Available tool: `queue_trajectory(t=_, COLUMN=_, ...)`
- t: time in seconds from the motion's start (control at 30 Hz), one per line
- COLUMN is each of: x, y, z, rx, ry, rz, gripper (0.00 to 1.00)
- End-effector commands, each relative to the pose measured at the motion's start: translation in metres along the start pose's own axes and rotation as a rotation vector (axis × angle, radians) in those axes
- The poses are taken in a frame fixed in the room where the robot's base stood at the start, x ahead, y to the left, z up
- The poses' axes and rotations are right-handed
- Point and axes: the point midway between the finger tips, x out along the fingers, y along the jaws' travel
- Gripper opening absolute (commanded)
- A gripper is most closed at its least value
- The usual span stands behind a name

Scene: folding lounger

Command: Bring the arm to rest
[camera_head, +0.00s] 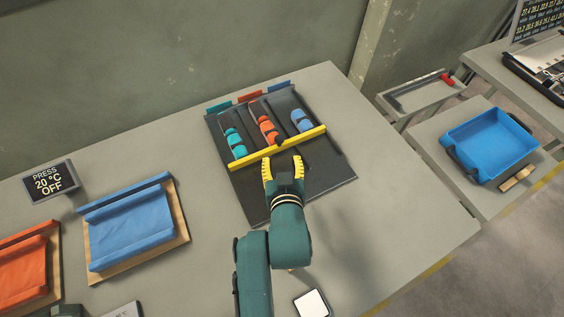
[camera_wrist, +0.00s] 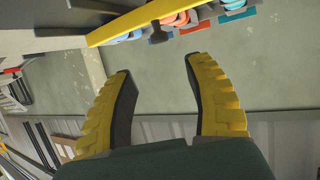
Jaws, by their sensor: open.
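My gripper (camera_head: 284,168) is open and empty, with yellow ridged fingers. It hovers over the near part of a black tray (camera_head: 325,185), close to a yellow bar (camera_head: 298,141) that spans the tray. In the wrist view, my gripper (camera_wrist: 160,92) shows its two fingers spread with nothing between them, and the yellow bar (camera_wrist: 130,25) crosses the top. My green arm reaches up from the bottom of the head view. Whether the fingers touch the bar cannot be told.
Teal (camera_head: 236,143), orange (camera_head: 268,130) and blue (camera_head: 301,120) pieces lie in the tray lanes beyond the bar. A blue padded panel (camera_head: 130,228), an orange one (camera_head: 22,272) and a press display (camera_head: 50,182) stand left. A blue bin (camera_head: 487,143) is at right.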

Motion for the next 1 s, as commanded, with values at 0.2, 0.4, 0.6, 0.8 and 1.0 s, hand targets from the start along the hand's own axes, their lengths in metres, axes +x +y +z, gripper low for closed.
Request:
queue_trajectory(t=0.2, x=-0.005, y=0.000, z=0.000, rx=0.000, ry=-0.001, rz=0.000, gripper=0.53)
queue_trajectory(t=0.4, x=-0.004, y=0.000, z=0.000, rx=0.000, ry=-0.001, rz=0.000, gripper=0.53)
queue_trajectory(t=0.6, x=-0.004, y=0.000, z=0.000, rx=0.000, ry=-0.001, rz=0.000, gripper=0.53)
queue_trajectory(t=0.8, x=-0.013, y=0.033, z=-0.073, rx=0.021, ry=0.146, rz=0.056, gripper=0.53)
queue_trajectory(t=1.0, x=-0.088, y=0.067, z=-0.196, rx=0.027, ry=0.437, rz=0.122, gripper=0.53)
